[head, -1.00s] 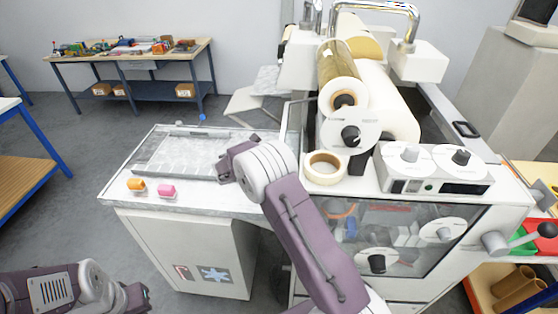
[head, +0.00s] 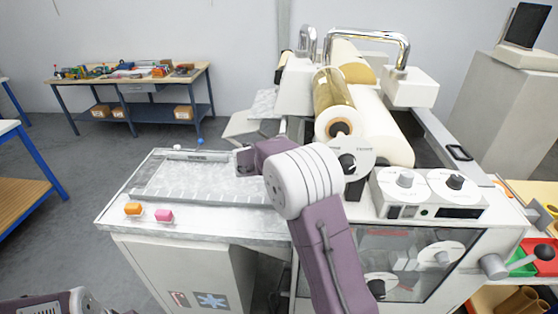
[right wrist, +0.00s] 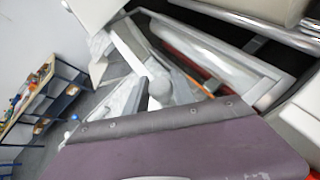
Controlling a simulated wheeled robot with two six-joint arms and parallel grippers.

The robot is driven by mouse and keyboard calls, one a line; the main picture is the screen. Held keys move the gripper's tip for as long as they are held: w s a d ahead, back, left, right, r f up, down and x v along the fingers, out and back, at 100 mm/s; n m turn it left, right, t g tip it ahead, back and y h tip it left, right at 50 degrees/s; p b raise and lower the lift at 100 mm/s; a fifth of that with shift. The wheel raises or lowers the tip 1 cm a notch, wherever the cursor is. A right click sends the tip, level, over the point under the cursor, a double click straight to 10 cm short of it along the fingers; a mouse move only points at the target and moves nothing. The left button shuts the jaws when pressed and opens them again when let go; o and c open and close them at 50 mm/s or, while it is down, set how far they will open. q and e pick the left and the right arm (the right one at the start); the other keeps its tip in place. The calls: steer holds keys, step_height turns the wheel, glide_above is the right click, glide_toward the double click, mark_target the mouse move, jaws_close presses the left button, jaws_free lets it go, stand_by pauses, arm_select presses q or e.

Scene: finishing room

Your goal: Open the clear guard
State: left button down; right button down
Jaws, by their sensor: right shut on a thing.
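My right gripper (head: 243,158) reaches past the infeed side of the white machine, above the right end of the grey table. It is shut, apparently on the edge of the clear guard; the contact itself is hard to see. In the right wrist view a tilted grey frame with a see-through pane, which looks like the clear guard (right wrist: 225,62), lies just beyond my purple wrist, with an orange strip behind it. In the head view my right arm hides most of the guard area. My left wrist shows at the bottom left; its fingers are out of frame.
The white machine (head: 470,205) carries a gold film roll (head: 332,90), a chrome bar (head: 375,36) and dials close to my right arm.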

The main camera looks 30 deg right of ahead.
steer(key=shift+d+r, duration=0.1)
steer(key=shift+r, duration=0.1)
steer(key=c, duration=1.1)
jaws_free()
steer(key=shift+f, duration=0.1)
steer(key=b+v, duration=0.2)
steer(key=v, duration=0.7)
steer(key=shift+s, duration=0.1)
